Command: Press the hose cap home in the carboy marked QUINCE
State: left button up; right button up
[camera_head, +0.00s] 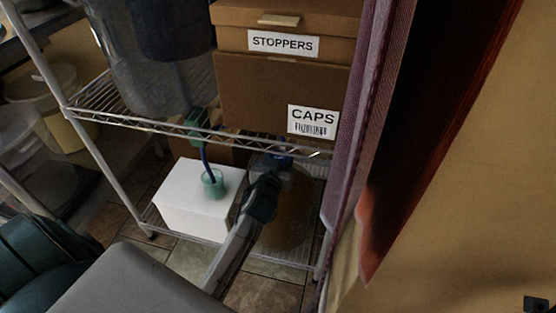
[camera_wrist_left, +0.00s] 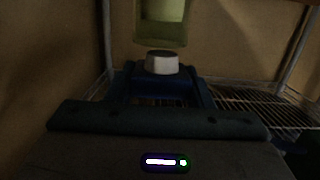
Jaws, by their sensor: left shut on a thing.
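My left gripper (camera_head: 280,163) is above a round amber carboy (camera_head: 288,222) on the lower shelf. In the left wrist view its blue fingers (camera_wrist_left: 163,88) are shut on a small white piece, which looks like the hose cap (camera_wrist_left: 162,63). A translucent green cylinder (camera_wrist_left: 162,20) shows just beyond the cap; I cannot tell whether they touch. The carboy's neck is hidden behind my gripper and arm in the head view. No QUINCE marking is readable.
The wire shelf (camera_head: 160,122) above bears a STOPPERS box (camera_head: 285,22) and a CAPS box (camera_head: 265,95). A purple curtain (camera_head: 362,110) borders the right.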

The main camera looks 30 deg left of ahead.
pick_arm(q)
jog(key=shift+w+f, duration=0.1)
jog(key=shift+w, duration=0.15)
dwell(0.4)
jog(key=shift+w, duration=0.25)
jog(key=shift+f+b, duration=0.3)
dwell(0.6)
jog(key=shift+f, duration=0.3)
jog(key=shift+f+b, duration=0.4)
jog(key=shift+b, duration=0.1)
dwell(1.4)
jog(key=shift+f, duration=0.25)
dwell(1.0)
jog(key=shift+r, duration=0.15)
dwell(0.5)
jog(key=o, duration=1.1)
jog(key=shift+c, duration=0.2)
jog(key=shift+r, duration=0.1)
